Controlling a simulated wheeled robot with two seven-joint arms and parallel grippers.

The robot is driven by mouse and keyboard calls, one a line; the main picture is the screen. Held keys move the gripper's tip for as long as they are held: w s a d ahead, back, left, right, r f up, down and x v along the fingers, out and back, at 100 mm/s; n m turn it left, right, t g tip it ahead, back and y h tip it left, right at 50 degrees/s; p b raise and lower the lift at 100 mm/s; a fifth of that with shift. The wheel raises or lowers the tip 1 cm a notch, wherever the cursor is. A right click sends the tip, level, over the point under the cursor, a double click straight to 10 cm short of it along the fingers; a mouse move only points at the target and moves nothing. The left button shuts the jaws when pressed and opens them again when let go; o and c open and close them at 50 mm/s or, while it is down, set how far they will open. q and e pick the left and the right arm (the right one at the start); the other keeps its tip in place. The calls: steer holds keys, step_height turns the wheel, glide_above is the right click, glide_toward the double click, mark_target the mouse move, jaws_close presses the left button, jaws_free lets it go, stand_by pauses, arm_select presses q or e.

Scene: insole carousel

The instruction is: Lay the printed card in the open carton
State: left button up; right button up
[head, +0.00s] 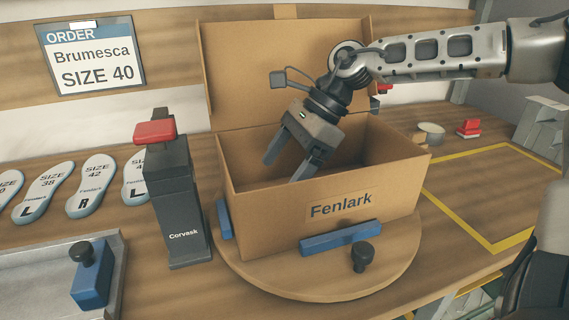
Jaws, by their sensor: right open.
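The open carton (270,212), brown and labelled Fenlark, stands on a round wooden turntable (300,285) with its lid raised at the back. My right gripper (288,170) is open, its fingers pointing down into the carton's mouth. I see nothing between the fingers. The carton's floor is hidden by its front wall, and I cannot see a printed card in it. An order card (92,54) reading Brumesca SIZE 40 hangs on the board at the upper left. My left gripper is not in view.
A dark Corvask post (180,205) with a red top stands close left of the carton. Several insoles (98,185) lie at the left, behind a grey tray (40,275) with a blue block (90,285). Blue stops (340,238) edge the carton. A yellow-outlined area (490,200) at right is clear.

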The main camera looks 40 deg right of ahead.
steer(key=shift+d+r, duration=0.1)
steer(key=v, duration=1.5)
steer(key=shift+d+r+p, duration=0.2)
steer(key=shift+r+p, duration=0.05)
steer(key=shift+p, duration=0.05)
steer(key=shift+s, duration=0.1)
